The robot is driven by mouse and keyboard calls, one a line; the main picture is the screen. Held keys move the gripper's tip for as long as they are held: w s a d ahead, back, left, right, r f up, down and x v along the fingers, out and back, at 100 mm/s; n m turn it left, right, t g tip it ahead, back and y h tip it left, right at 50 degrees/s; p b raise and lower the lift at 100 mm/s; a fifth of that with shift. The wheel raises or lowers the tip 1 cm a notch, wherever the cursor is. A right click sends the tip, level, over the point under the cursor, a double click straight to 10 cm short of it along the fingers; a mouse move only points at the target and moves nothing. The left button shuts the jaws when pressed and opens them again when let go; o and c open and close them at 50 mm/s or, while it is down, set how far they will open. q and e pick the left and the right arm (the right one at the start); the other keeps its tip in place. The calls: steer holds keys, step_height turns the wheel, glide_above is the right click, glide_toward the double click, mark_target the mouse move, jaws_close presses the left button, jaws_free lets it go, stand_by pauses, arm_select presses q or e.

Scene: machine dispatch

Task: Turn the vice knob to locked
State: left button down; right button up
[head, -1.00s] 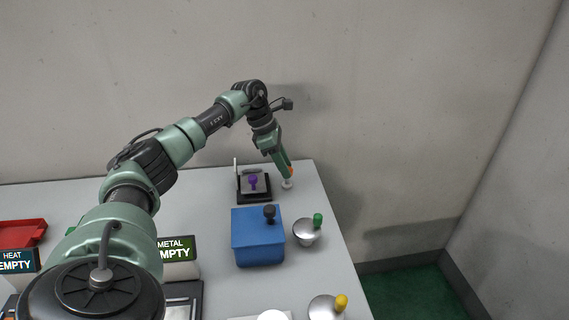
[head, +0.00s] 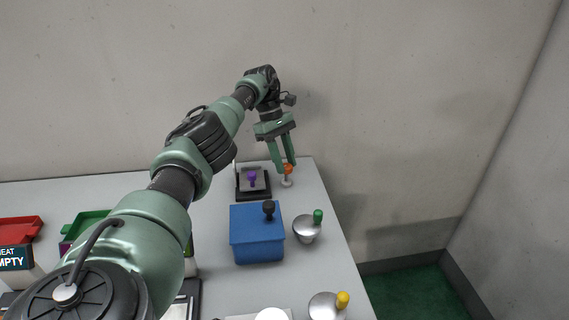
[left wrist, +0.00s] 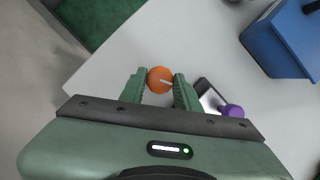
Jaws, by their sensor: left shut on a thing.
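An orange round knob (head: 288,168) with a pale line across its top sits on a small light base near the far right corner of the table. My left gripper (head: 284,166) reaches down to it from above. In the left wrist view, the orange knob (left wrist: 160,80) is between the two green fingers, and the gripper (left wrist: 159,88) is shut on it. No label shows which part is the vice. My right gripper is in neither view.
A black-framed device with a purple knob (head: 252,177) stands just left of the orange knob. A blue box (head: 257,235) with a black knob is nearer. Domed bases with green (head: 318,216) and yellow (head: 343,300) knobs line the right edge. A wall is behind.

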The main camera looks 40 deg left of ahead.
arm_select(q)
steer(key=shift+m, duration=0.3)
stand_by(0.4)
steer(key=c, duration=1)
jaws_free()
step_height(320, 180, up, 5)
steer(key=shift+w+r, duration=0.1)
step_height(320, 180, up, 5)
steer(key=p, duration=0.3)
step_height(320, 180, up, 10)
steer(key=p, duration=1)
glide_above(285, 164)
steer(key=shift+f, duration=0.2)
